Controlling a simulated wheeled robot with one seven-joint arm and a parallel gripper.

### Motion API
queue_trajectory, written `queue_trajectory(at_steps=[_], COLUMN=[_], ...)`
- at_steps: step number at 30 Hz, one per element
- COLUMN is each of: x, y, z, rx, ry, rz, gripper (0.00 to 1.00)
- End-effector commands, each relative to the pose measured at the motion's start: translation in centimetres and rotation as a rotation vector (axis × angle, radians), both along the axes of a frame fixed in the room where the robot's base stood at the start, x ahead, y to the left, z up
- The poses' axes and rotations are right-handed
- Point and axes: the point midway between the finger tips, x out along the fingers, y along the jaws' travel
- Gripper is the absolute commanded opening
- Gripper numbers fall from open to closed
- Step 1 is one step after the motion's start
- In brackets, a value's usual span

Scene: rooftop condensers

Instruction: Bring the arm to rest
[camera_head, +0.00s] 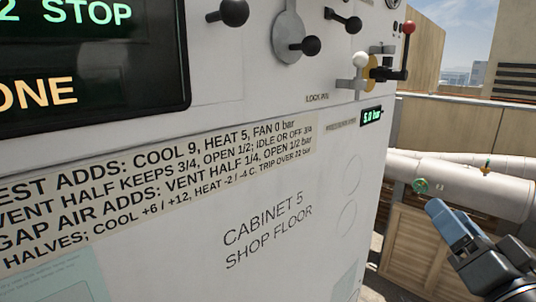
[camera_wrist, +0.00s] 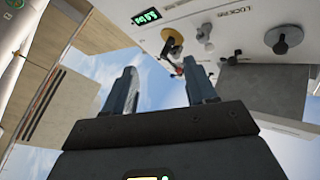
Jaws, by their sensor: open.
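My gripper (camera_head: 446,222) shows at the lower right of the head view, with blue-grey fingers pointing up and left. It is apart from the cabinet (camera_head: 190,180), to the right of its edge. In the wrist view my gripper (camera_wrist: 160,90) has its two fingers spread apart with nothing between them. The cabinet face (camera_wrist: 225,20) appears rotated beyond the fingers in that view. The rest of the arm is cut off by the frame edge.
The cabinet bears black-knobbed levers (camera_head: 290,45), a white-knobbed lever (camera_head: 359,62), a red-knobbed lever (camera_head: 408,30) and a green "5.0 bar" display (camera_head: 371,116). White pipes (camera_head: 470,180) with a green valve wheel (camera_head: 420,185) run behind my gripper. A wooden crate (camera_head: 415,245) stands below them.

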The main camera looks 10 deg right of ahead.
Motion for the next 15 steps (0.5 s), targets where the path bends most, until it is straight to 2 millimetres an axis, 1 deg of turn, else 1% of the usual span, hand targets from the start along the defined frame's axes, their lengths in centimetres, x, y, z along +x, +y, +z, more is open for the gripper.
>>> queue_trajectory(at_steps=[1,3,5,6,8,9,11,15], x=[-1.0,-2.5,-3.8,-4.8,-6.4,-7.5,-9.3,-13.6], y=[0.9,1.8,2.7,3.2,4.0,4.5,5.3,7.1], z=[-2.2,-4.6,-6.6,-7.8,-9.6,-10.6,-12.1,-15.0], rx=[0.003,-0.003,-0.013,-0.022,-0.038,-0.05,-0.072,-0.137], ry=[0.038,0.077,0.113,0.137,0.173,0.195,0.23,0.307], rz=[-0.009,-0.026,-0.039,-0.046,-0.054,-0.058,-0.062,-0.061], gripper=[0.56,0.56,0.56,0.56,0.56,0.56,0.56,0.56])
